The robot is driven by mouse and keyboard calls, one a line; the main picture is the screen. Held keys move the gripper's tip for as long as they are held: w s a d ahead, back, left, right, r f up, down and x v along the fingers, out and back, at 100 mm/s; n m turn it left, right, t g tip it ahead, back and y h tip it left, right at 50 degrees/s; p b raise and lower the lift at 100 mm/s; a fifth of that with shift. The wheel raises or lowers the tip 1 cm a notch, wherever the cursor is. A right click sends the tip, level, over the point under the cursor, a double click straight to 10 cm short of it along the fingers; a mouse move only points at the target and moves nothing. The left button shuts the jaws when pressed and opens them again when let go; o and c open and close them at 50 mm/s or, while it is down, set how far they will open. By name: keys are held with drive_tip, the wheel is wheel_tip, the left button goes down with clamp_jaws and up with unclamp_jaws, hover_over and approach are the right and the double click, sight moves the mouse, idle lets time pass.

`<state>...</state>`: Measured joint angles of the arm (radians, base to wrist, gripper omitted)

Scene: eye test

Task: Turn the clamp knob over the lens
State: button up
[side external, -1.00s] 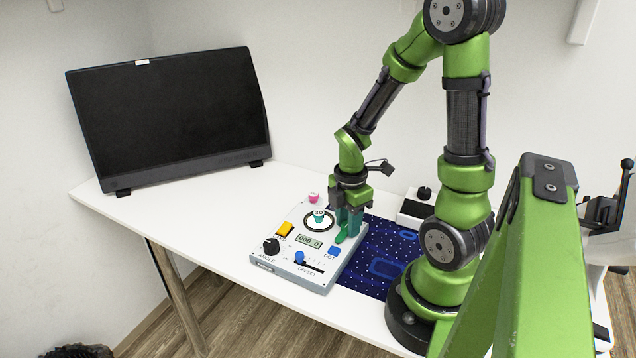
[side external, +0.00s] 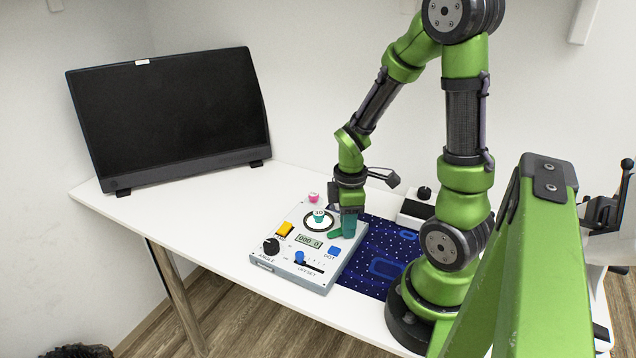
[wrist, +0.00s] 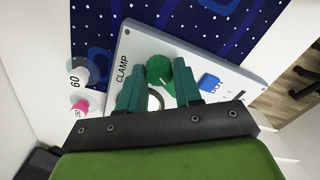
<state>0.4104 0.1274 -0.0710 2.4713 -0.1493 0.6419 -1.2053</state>
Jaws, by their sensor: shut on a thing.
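The green clamp knob (side external: 336,234) is at the right edge of the pale control box (side external: 262,262). Its lever points left in the side view. In the wrist view the knob (wrist: 159,69) is beside the word CLAMP, between my two teal fingers. My gripper (side external: 349,226) points down over the knob and is shut on it; the fingers hide part of it in the side view. To its left is a dark ring on a white disc (side external: 320,228), with a teal piece marked 30 (side external: 319,216) in it, apparently the lens. The fingers partly hide the ring in the wrist view.
The box also carries a yellow switch (side external: 285,229), a black angle knob (side external: 271,246), a blue offset slider (side external: 299,257) and a blue button (side external: 334,252). A pink piece (side external: 313,197) stands behind. A blue mat (side external: 365,278) lies right, a monitor (side external: 170,120) back left.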

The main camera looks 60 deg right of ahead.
drive_tip(key=m, duration=0.6)
drive_tip(key=shift+w, duration=0.15)
drive_tip(key=m, duration=0.5)
drive_tip(key=shift+m, duration=0.3)
drive_tip(key=shift+d+m, duration=0.1)
drive_tip(key=shift+m, duration=0.2)
drive_tip(key=o, duration=0.8)
drive_tip(key=shift+c, duration=0.2)
wheel_tip(320, 180, up, 17)
drive_tip(key=shift+w, duration=0.1)
